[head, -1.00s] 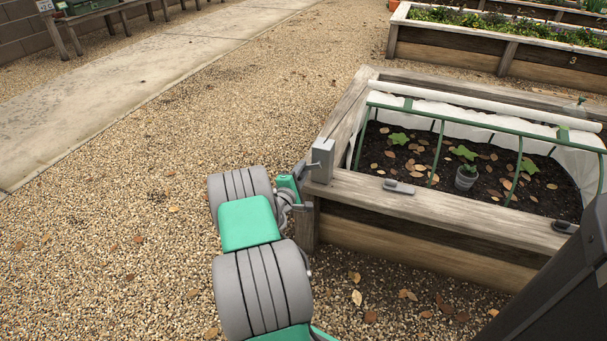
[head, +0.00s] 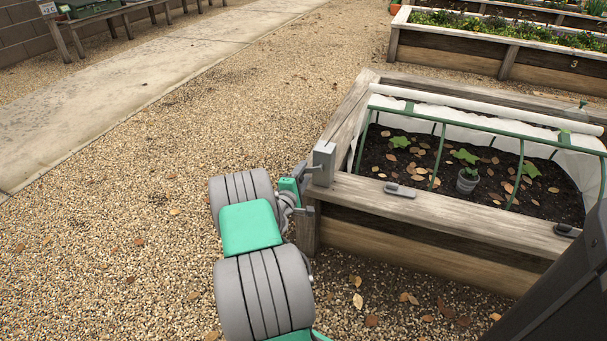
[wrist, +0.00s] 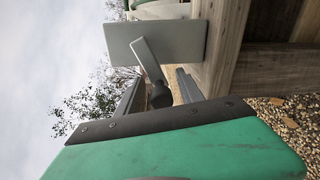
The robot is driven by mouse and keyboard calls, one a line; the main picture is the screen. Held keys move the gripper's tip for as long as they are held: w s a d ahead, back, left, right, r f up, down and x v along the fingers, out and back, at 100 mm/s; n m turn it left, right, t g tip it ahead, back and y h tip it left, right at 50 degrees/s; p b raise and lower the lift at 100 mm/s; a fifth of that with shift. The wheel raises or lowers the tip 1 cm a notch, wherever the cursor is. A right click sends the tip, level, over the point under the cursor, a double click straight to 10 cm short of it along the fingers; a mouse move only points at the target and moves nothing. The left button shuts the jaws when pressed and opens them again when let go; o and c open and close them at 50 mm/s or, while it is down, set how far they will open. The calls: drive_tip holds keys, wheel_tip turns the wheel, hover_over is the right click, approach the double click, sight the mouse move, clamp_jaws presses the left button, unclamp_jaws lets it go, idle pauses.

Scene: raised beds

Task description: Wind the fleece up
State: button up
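The white fleece (head: 447,130) hangs along the far side and right end of the near raised bed, under a long pale roll (head: 470,105). A grey winder box (head: 324,163) sits on the bed's near left corner; its flat plate shows in the wrist view (wrist: 185,42). A light grey crank arm (wrist: 148,60) on it ends in a dark round knob (wrist: 160,96). My gripper (wrist: 161,84) has its two grey fingers apart on either side of the knob, with gaps showing. In the head view my gripper (head: 304,183) is small and partly hidden beside the box.
Green hoops (head: 438,155) span the bed over seedlings, dry leaves and a small grey pot (head: 467,181). A grey clip-like piece (head: 399,190) lies on the front board. Gravel (head: 130,240) is open to the left. Another planted bed (head: 490,50) stands behind.

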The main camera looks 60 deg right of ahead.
drive_tip(key=shift+a+r, duration=0.1)
drive_tip(key=shift+a, duration=0.15)
drive_tip(key=s+a+p, duration=0.1)
drive_tip(key=a+p, duration=0.1)
drive_tip(key=a, duration=0.5)
drive_tip(key=shift+a+r, duration=0.1)
drive_tip(key=shift+r, duration=0.1)
